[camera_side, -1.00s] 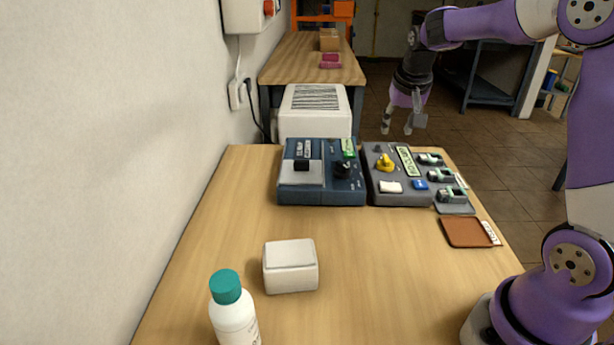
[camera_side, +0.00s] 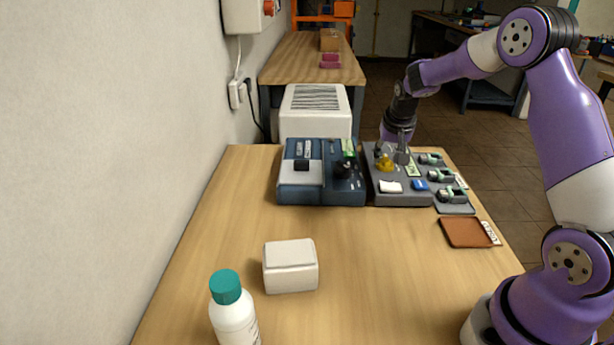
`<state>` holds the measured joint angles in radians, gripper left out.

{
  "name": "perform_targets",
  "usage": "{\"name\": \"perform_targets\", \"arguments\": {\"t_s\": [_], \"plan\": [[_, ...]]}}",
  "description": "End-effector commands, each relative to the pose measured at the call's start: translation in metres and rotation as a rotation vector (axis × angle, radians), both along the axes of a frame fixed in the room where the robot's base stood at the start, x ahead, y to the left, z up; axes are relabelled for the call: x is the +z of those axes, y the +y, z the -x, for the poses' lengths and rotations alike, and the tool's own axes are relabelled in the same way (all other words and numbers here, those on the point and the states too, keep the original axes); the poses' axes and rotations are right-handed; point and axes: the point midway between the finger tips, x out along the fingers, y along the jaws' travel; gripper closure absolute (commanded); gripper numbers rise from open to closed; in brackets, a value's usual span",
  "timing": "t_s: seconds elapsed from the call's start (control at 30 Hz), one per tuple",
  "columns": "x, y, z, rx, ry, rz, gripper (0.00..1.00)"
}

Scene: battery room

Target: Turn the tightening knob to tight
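A yellow knob (camera_side: 385,165) sits at the back left of the grey control box (camera_side: 408,199). My gripper (camera_side: 391,153) is low over the back of this box, pointing down, with its fingers apart. In the picture one finger is by the knob's upper left and the other is to its right. I cannot tell whether either finger touches the knob. The label behind the knob is partly hidden by my gripper, and I cannot read which way is tight. A black dial (camera_side: 343,170) is on the blue device (camera_side: 320,199) to the left.
A brown tray (camera_side: 466,233), a white box (camera_side: 290,267) and a teal-capped bottle (camera_side: 232,310) stand nearer. The middle of the table is clear.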

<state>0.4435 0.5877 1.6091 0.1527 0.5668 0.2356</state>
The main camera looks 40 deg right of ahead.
Motion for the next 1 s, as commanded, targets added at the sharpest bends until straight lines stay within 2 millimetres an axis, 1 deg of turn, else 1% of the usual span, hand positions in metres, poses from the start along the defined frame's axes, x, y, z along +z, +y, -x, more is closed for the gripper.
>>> {"name": "perform_targets", "arguments": {"t_s": [0.03, 0.07, 0.4, 0.57, 0.77, 1.0], "plan": [[0.0001, 0.0001, 0.0001, 0.000, 0.000, 0.000, 0.90], [0.0001, 0.0001, 0.0001, 0.000, 0.000, 0.000, 1.00], [-0.0002, 0.0005, 0.0000, -0.007, 0.001, 0.000, 1.00], [-0.0006, 0.0012, -0.0003, -0.047, 0.003, 0.000, 1.00], [-0.0006, 0.0023, -0.0016, -0.164, 0.002, -0.001, 1.00], [-0.0013, 0.0033, -0.0033, -0.381, 0.003, 0.000, 1.00]]}}
